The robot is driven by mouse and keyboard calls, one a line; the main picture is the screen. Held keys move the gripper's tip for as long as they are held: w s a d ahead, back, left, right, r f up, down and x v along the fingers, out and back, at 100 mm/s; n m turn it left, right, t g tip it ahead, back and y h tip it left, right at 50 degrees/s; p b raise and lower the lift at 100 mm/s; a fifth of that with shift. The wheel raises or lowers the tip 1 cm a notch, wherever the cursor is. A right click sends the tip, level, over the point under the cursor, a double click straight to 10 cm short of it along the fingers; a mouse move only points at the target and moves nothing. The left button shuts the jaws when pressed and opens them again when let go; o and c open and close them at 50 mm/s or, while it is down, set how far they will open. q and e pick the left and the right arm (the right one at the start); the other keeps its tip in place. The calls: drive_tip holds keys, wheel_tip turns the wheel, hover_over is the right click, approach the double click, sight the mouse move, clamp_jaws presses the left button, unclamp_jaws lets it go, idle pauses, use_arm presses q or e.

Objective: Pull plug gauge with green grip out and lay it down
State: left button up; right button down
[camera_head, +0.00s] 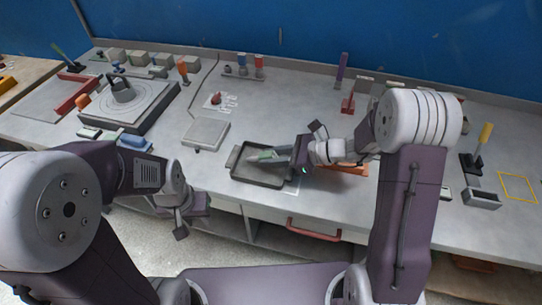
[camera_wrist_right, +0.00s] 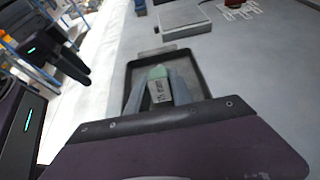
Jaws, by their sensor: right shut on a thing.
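The plug gauge with the green grip (camera_head: 262,155) is between the fingers of my right gripper (camera_head: 278,156), over the dark shallow tray (camera_head: 236,164) near the front of the bench. In the right wrist view the gauge shows a green end and a grey, lettered side (camera_wrist_right: 159,90). My right gripper (camera_wrist_right: 163,93) is shut on it. I cannot tell whether the gauge touches the tray floor (camera_wrist_right: 187,60). My left gripper (camera_head: 192,217) hangs in front of the bench edge, empty, with its fingers apart.
A grey square plate (camera_head: 206,133) lies just behind the tray. An orange-red piece (camera_head: 345,168) lies beneath my right arm. A yellow-handled tool (camera_head: 484,136) stands at right. Bench between is mostly clear.

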drive_tip(key=shift+r, duration=0.1)
drive_tip(key=c, duration=1.1)
unclamp_jaws()
drive_tip(key=shift+o, duration=0.2)
drive_tip(key=p+v, duration=0.1)
drive_tip(key=v, duration=0.8)
drive_tip(key=shift+s, duration=0.1)
